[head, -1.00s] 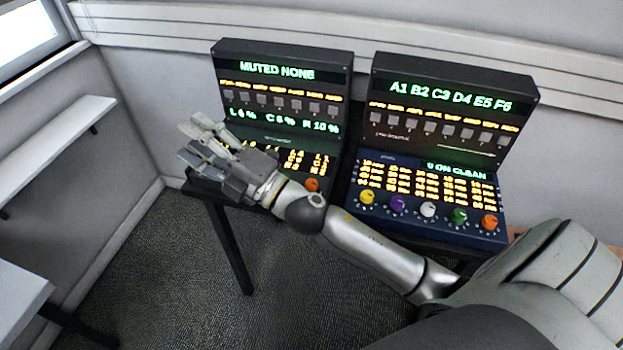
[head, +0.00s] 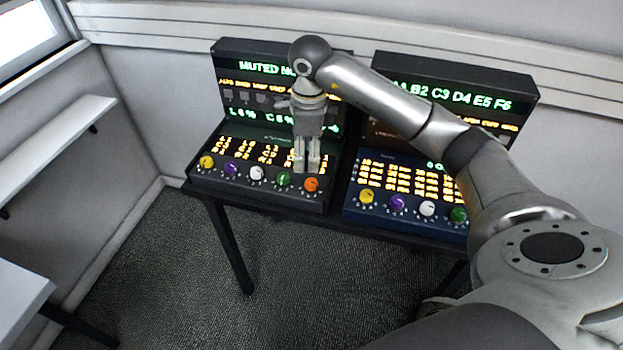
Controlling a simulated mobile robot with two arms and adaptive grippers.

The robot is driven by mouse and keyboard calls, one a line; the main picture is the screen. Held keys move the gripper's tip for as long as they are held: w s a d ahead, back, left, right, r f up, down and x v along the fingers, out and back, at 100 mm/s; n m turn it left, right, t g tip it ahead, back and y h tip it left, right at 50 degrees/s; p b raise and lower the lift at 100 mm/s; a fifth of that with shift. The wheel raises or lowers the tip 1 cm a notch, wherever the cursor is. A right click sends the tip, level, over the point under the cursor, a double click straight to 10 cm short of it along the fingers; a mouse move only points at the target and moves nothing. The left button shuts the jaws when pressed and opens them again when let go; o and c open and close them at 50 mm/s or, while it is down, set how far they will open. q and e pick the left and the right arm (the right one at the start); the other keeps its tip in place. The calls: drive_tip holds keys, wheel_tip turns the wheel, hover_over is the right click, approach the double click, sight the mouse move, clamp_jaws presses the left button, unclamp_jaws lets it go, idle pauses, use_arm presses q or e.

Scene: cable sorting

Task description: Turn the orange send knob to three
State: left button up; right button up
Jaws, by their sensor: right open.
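An orange knob (head: 311,185) sits at the right end of the knob row on the left console (head: 262,194). My right gripper (head: 306,167) points down just above and behind this knob, fingers open; whether they touch it I cannot tell. The knob's pointer and scale are too small to read. The right console (head: 385,222) also has an orange knob at its right end, but my right arm hides it now. My left gripper is not in view.
Yellow (head: 206,162), purple (head: 231,167), white (head: 256,173) and green (head: 284,179) knobs line up left of the orange one. The left console's display is partly covered by my arm. A white shelf (head: 60,140) is on the left wall.

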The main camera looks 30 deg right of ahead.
sight(311, 182)
drive_tip(key=shift+h, duration=0.3)
drive_tip(key=f+p, duration=0.1)
drive_tip(key=f, duration=0.2)
drive_tip(key=d+f, duration=0.1)
drive_tip(key=f, duration=0.3)
drive_tip(key=f+p, duration=0.1)
drive_tip(key=f, duration=0.2)
drive_tip(key=shift+w+d+f+p, duration=0.2)
drive_tip(key=shift+d+f+p, duration=0.05)
drive_tip(key=shift+p, duration=0.05)
drive_tip(key=shift+c, duration=0.4)
drive_tip(key=c, duration=1)
